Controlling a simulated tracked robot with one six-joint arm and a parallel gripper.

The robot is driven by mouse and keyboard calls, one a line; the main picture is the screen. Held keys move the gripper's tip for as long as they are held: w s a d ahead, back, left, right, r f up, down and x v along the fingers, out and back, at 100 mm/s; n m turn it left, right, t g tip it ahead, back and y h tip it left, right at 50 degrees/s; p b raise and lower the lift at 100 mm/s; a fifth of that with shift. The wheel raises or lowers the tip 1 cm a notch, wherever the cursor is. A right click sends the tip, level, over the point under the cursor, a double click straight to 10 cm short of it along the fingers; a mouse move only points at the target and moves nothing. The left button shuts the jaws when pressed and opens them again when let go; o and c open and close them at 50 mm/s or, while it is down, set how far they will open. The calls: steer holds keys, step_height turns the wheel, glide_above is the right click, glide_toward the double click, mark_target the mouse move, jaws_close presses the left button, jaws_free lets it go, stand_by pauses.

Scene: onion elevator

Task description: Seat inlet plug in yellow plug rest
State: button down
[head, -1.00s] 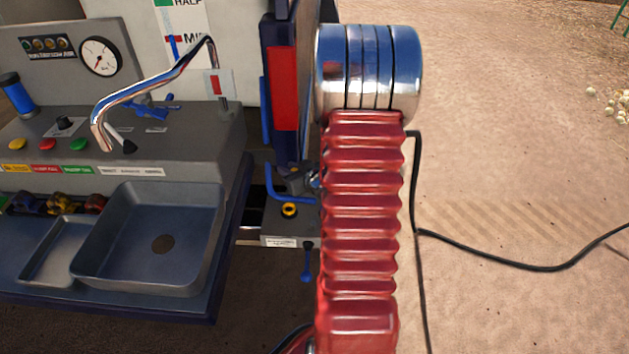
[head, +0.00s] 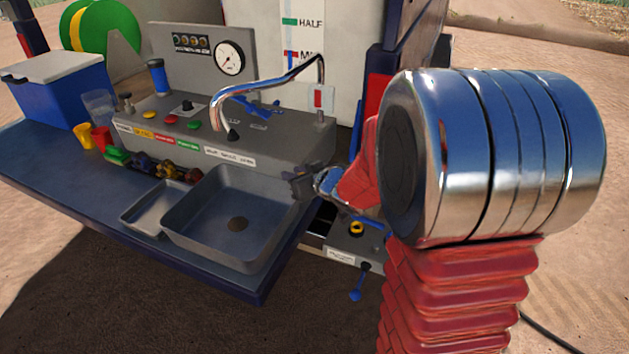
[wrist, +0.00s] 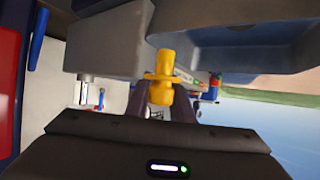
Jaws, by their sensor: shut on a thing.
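My gripper (head: 300,185) is in the head view at the right end of the bench, beside the deep basin's right rim. The yellow inlet plug (wrist: 162,80) stands out from between my gripper's dark fingers (wrist: 168,112) in the wrist view, with a wide collar and narrower end. My gripper is shut on it. The plug cannot be made out in the head view. A row of small dark coloured holders stands behind the shallow tray, with a yellowish one (head: 166,169) among them. I cannot tell for sure which is the yellow plug rest.
The deep grey basin (head: 262,255) and shallow tray (head: 135,222) are at the bench front. A curved chrome spout (head: 262,86) hangs above the basin. A yellow ring (head: 356,229) sits on a low grey block right of the bench. The bench's left front is clear.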

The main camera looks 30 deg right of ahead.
steer(key=w+a+r+n+y, duration=0.2)
steer(key=a+r, duration=0.4)
steer(key=a, duration=0.5)
steer(key=shift+w+r, duration=0.35)
steer(key=shift+w, duration=0.35)
steer(key=shift+a, duration=0.1)
